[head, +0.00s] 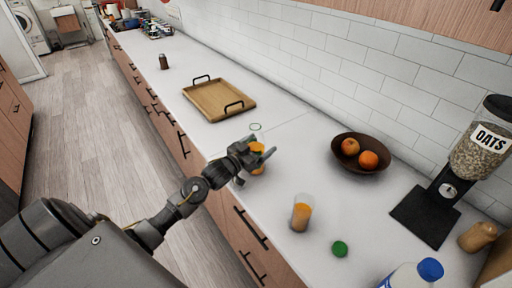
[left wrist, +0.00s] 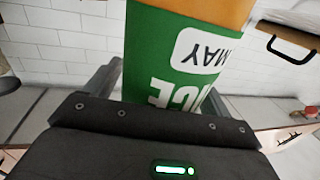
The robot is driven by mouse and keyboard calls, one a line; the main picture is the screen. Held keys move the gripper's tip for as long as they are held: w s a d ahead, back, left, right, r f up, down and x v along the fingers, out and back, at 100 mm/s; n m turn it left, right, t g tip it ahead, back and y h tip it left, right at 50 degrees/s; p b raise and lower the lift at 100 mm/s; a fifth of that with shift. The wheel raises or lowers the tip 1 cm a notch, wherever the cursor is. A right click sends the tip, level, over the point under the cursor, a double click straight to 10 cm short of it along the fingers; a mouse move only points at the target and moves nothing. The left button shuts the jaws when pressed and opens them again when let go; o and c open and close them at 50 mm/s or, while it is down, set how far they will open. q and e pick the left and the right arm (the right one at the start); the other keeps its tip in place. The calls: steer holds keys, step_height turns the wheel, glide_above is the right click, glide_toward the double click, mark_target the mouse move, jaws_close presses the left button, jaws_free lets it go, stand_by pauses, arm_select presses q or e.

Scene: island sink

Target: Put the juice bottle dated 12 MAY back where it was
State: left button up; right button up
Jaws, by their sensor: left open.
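The juice bottle (left wrist: 190,55) fills the middle of the left wrist view, with orange above a green label. The label appears upside down and shows "MAY" and "ICE"; the day number is hidden. In the head view, orange parts of the bottle (head: 257,147) show behind and below my left gripper (head: 262,155). That gripper is open, with its fingers on either side of the bottle. Whether they touch it I cannot tell. My right gripper is not in view.
A wooden tray (head: 218,115) lies farther along. A fruit bowl (head: 336,155), an oats dispenser (head: 423,216) and a blue-capped bottle (head: 430,269) stand to the right.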

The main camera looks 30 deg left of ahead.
arm_select(q)
steer(key=s+a+b, duration=0.2)
steer(key=s, duration=0.9)
steer(key=shift+s+r+b, duration=0.15)
steer(key=shift+s+b, duration=0.2)
steer(key=shift+s, duration=0.05)
steer(key=shift+a, duration=0.1)
